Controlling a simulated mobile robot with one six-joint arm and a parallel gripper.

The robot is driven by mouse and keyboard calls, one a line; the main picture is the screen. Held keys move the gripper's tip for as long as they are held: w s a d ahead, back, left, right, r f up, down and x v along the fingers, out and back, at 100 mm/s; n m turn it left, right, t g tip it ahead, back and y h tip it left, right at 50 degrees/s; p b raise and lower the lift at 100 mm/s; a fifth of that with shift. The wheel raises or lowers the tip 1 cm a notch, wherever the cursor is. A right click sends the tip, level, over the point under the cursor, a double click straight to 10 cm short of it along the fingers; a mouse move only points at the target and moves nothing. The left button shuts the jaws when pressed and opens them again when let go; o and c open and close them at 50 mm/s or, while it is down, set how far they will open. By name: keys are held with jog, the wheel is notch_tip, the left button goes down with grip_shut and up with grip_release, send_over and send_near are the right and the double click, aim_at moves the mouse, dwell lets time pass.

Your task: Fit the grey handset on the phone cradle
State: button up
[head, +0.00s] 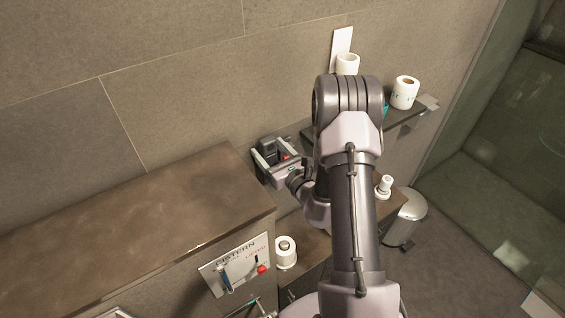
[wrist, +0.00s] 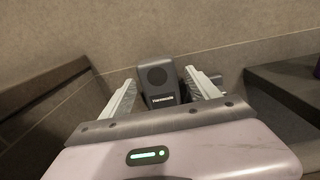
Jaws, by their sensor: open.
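A dark grey device (wrist: 159,86) with a round disc on its face and a pale label stands upright between my gripper's fingers in the wrist view. It looks like the phone handset or its cradle; I cannot tell which. In the head view a dark shape (head: 270,147) shows at the same place by the wall, with a small red spot nearby. My gripper (wrist: 160,79) is open, with a finger on each side of the device; whether they touch it is unclear. In the head view my gripper (head: 275,158) is partly hidden by my arm. No separate handset and cradle can be told apart.
A brown ledge (head: 150,225) runs along the left. A sign panel (head: 236,265) hangs on its front. Paper rolls stand on the lower shelf (head: 286,252) and upper right shelf (head: 404,92). A bin (head: 407,215) stands on the floor at right.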

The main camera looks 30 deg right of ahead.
jog(key=s, duration=1.6)
jog(key=shift+s+d, duration=0.15)
jog(key=shift+d, duration=0.1)
